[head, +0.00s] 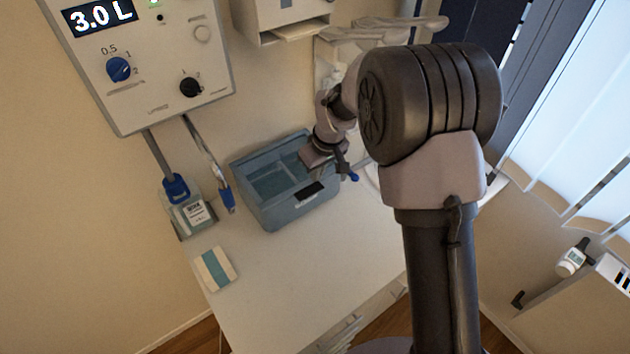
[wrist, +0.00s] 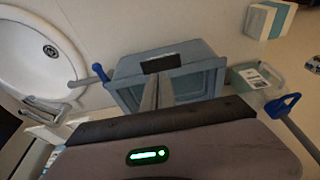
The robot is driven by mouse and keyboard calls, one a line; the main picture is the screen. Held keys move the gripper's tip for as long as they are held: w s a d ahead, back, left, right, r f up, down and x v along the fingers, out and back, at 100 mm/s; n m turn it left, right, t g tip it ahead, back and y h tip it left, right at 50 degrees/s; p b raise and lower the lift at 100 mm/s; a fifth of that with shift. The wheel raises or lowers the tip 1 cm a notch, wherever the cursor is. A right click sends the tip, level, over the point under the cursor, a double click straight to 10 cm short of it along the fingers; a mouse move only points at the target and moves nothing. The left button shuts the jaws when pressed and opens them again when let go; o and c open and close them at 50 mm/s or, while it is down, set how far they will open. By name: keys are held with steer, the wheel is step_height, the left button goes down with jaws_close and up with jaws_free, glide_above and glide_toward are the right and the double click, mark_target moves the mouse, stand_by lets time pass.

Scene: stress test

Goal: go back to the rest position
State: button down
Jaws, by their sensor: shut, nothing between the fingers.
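My gripper (head: 345,170) hangs at the right edge of the blue-grey bin (head: 283,212) in the head view, partly behind my arm. In the wrist view, its fingers (wrist: 157,92) are together with nothing held. They overlap the bin (wrist: 200,82) in that view. I cannot tell whether they touch it. My arm hides part of the counter behind it.
The bin stands on a white counter (head: 285,290). A striped box (head: 215,268) and a labelled container (head: 193,214) are at its left. A wall panel (head: 150,70) reads 3.0 L. A sink (wrist: 35,55) shows in the wrist view.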

steer(key=s+d+r+m+t+b, duration=0.1)
steer(key=s+d+r+m+b, duration=0.25)
steer(key=s+r+b, duration=0.5)
steer(key=s+d+f+m+b, duration=0.1)
steer(key=s+f+m+b, duration=0.1)
steer(key=s, duration=0.5)
steer(key=s+d+f+m+t+b, duration=0.1)
steer(key=s+f+m+b, duration=0.2)
steer(key=s+b, duration=0.2)
steer(key=s+d+f+m+t+b, duration=0.1)
steer(key=s+b, duration=0.3)
steer(key=s, duration=0.6)
steer(key=shift+s+d+f+m, duration=0.3)
steer(key=shift+d+f+m, duration=0.3)
steer(key=shift+m, duration=0.25)
steer(key=shift+a, duration=0.1)
